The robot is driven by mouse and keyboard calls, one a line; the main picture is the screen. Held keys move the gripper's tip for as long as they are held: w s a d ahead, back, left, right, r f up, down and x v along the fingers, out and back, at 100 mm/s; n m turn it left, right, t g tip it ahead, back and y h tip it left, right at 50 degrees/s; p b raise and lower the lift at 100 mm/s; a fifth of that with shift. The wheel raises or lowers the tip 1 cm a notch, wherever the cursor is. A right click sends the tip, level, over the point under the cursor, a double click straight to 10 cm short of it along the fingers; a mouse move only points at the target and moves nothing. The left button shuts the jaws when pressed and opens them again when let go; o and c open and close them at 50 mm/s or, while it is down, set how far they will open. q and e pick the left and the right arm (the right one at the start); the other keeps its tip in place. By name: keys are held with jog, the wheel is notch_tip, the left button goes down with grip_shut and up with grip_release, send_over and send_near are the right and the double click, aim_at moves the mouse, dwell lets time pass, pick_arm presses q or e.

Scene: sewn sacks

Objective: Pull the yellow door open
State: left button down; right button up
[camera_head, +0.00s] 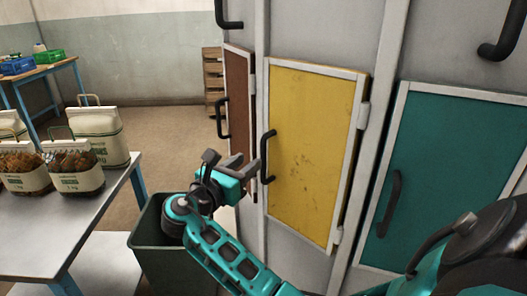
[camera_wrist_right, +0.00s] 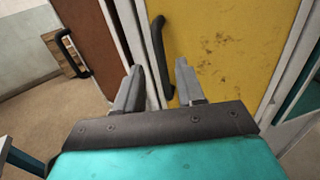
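The yellow door (camera_head: 305,150) is a panel in a pale frame, with hinges along its right edge. It looks shut. Its black bar handle (camera_head: 266,157) stands upright on the left side. My right gripper (camera_head: 247,164) is open and empty just left of the handle's lower part. In the right wrist view, the yellow door (camera_wrist_right: 235,50) fills the upper right. The handle (camera_wrist_right: 160,55) shows between the two spread fingertips (camera_wrist_right: 158,68), ahead of them; I cannot tell whether they touch it. My left gripper is not in view.
A brown door (camera_head: 237,110) is left of the yellow one, a teal door (camera_head: 450,180) right. A dark green bin (camera_head: 155,250) stands below my right arm. A metal table (camera_head: 40,240) with sacks (camera_head: 105,135) is at left. Open floor (camera_head: 160,130) lies behind.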

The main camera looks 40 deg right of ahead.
aim_at(261, 151)
jog(key=x, duration=0.8)
jog(key=shift+w+d+b, duration=0.1)
jog(key=shift+d+b, duration=0.15)
jog(key=shift+b, duration=0.1)
jog(key=shift+f, duration=0.1)
grip_shut()
